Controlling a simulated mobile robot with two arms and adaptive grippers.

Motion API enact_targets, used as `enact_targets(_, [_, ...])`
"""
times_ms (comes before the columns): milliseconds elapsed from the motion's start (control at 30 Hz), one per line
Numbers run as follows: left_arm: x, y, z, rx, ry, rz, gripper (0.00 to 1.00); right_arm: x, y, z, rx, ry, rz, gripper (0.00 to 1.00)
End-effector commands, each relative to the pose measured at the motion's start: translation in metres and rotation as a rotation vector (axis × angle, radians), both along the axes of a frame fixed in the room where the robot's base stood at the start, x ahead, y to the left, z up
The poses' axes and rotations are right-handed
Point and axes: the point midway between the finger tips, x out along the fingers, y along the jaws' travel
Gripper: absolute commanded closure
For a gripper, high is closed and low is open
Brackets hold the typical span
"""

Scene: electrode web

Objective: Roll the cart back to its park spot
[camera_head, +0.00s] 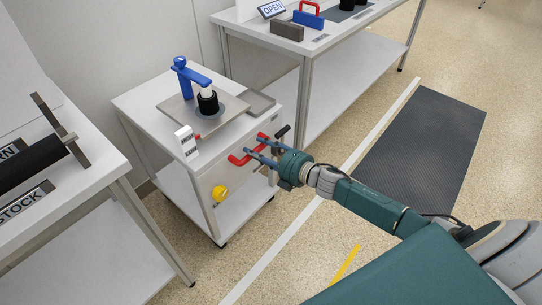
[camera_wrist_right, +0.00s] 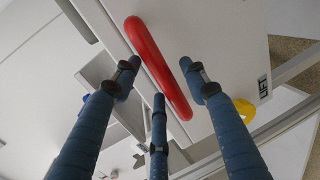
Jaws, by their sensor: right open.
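The white cart (camera_head: 150,105) stands between two white benches, a lower shelf under its top. A red bar handle (camera_head: 240,160) is on its front face; it also shows in the right wrist view (camera_wrist_right: 155,65). My right gripper (camera_head: 262,154) is at the handle with its fingers spread. In the right wrist view, the red bar runs slantwise across the space between the open fingers (camera_wrist_right: 160,78); I cannot tell whether they touch it. My left gripper is not in view. No park spot is clearly marked as such.
The cart top carries a plate with a blue clamp (camera_head: 190,72) and a black roll (camera_head: 208,103). A yellow knob (camera_head: 219,193) and a dark lever are on its front. A bench (camera_head: 105,165) stands at left, another (camera_head: 310,45) behind. Dark mat (camera_head: 425,145) and white line (camera_head: 375,132) mark open floor.

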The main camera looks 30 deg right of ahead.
Motion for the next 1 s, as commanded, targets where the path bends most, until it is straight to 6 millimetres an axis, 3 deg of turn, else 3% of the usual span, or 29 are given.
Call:
enact_targets(200, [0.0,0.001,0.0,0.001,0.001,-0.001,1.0,-0.045,-0.017,0.008,-0.001,0.004,0.003,0.56])
enact_targets(433, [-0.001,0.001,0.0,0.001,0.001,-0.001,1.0,-0.079,-0.032,0.017,0.001,0.004,0.001,0.56])
enact_targets(600, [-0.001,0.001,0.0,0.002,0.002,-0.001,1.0,-0.089,-0.036,0.02,0.0,0.001,0.002,0.56])
enact_targets(1000, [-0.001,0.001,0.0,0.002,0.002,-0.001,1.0,-0.09,-0.036,0.021,0.0,0.0,0.002,0.56])
